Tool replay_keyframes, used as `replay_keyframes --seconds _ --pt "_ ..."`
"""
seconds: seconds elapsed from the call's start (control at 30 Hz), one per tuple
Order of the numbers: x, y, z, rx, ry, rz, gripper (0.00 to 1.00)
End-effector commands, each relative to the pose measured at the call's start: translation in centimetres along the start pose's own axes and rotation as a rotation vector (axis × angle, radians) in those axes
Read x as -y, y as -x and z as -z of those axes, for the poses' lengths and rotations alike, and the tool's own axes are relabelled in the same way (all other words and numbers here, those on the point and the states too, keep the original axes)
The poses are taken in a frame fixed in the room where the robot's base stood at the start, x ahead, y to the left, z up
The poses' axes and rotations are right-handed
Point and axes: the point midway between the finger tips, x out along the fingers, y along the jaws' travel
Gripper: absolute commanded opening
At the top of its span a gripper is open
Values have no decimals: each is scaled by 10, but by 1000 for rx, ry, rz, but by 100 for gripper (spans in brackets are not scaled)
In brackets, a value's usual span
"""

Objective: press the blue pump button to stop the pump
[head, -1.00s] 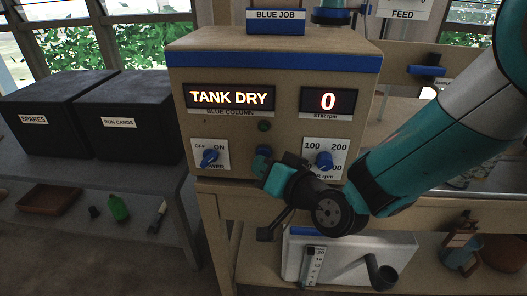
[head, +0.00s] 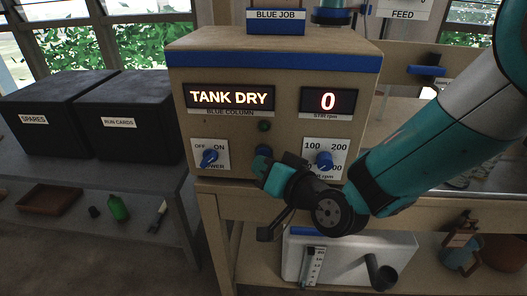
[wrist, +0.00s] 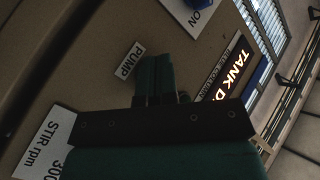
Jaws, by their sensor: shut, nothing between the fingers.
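The tan control box has a dark blue pump button (head: 263,150) low in the middle of its front, partly covered by my gripper in the head view. My gripper (head: 261,164) is shut and empty, its fingertips at the button's lower edge; I cannot tell whether they touch it. In the wrist view the shut teal fingers (wrist: 153,62) point at the panel beside the PUMP label (wrist: 129,60) and hide the button. The display (head: 232,98) reads TANK DRY. A dim green lamp (head: 264,126) sits above the button.
The blue power knob (head: 209,157) is left of the button and the blue stir knob (head: 324,160) is right of it, close to my wrist. The stir display (head: 328,101) reads 0. Black boxes (head: 127,118) stand on the grey bench to the left.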

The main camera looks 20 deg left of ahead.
Motion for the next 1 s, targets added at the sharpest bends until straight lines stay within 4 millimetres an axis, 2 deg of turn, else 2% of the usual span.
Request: replay_keyframes --seconds 0.5,1.0 --pt "-5 -7 6 -2 1 0 0" --pt "0 -1 2 -1 0 0 0"
